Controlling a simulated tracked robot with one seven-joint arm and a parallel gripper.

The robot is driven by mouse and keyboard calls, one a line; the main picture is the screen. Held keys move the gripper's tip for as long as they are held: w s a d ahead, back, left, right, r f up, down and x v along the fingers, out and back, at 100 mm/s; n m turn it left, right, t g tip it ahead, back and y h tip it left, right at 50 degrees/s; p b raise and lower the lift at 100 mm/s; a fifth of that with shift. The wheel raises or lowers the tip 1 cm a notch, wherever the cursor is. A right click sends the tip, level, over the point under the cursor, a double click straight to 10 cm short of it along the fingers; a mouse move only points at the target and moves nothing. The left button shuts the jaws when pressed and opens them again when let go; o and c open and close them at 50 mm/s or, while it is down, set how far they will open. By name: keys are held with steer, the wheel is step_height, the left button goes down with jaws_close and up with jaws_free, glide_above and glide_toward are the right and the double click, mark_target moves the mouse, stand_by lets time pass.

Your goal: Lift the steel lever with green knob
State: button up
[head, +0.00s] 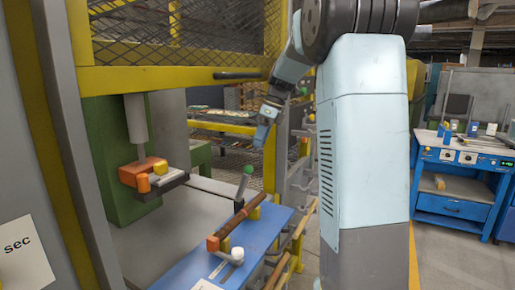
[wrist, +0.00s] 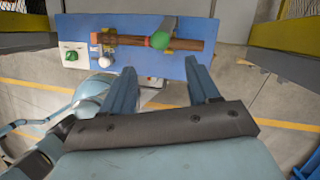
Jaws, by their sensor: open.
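The steel lever with green knob (head: 246,176) stands up at the far end of a blue bench plate, beside a turned brown wood piece (head: 236,217). In the wrist view its green knob (wrist: 159,41) shows in front of the wood piece, ahead of the gap between my fingers. My gripper (wrist: 166,72) is open and empty. In the head view my gripper (head: 262,134) hangs above and slightly right of the lever, apart from it. The lower part of the lever is partly hidden by the wood piece.
The blue plate (head: 182,272) also carries an orange block and a white knob (head: 238,254). An orange-and-black machine part (head: 143,172) juts out at the left. A yellow mesh guard (head: 180,38) hangs above. A blue workbench (head: 455,197) stands at the far right.

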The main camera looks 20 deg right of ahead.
mark_target(248, 169)
steer(key=shift+r, duration=0.15)
steer(key=shift+c, duration=0.2)
steer(key=shift+c, duration=0.7)
steer(key=shift+s+d+n, duration=0.2)
steer(key=shift+s+n, duration=0.3)
steer(key=shift+n, duration=0.2)
steer(key=c, duration=0.3)
steer(key=s+n+t, duration=0.1)
steer(key=s+n, duration=0.1)
steer(key=n, duration=0.1)
steer(key=s+d+n+t, duration=0.1)
steer(key=s+n, duration=0.1)
steer(key=n, duration=0.1)
steer(key=s+d+f+n+t, duration=0.1)
steer(key=s+n, duration=0.1)
steer(key=n, duration=0.1)
steer(key=shift+s+d+n+h, duration=0.15)
steer(key=shift+s+n+h, duration=0.15)
steer(key=shift+s+n, duration=0.1)
jaws_close()
steer(key=w+a+f+n, duration=0.2)
steer(key=w+a+f, duration=0.2)
steer(key=f, duration=0.4)
steer(key=shift+w+a+f, duration=0.15)
steer(key=shift+w+f, duration=0.2)
steer(key=shift+w, duration=0.4)
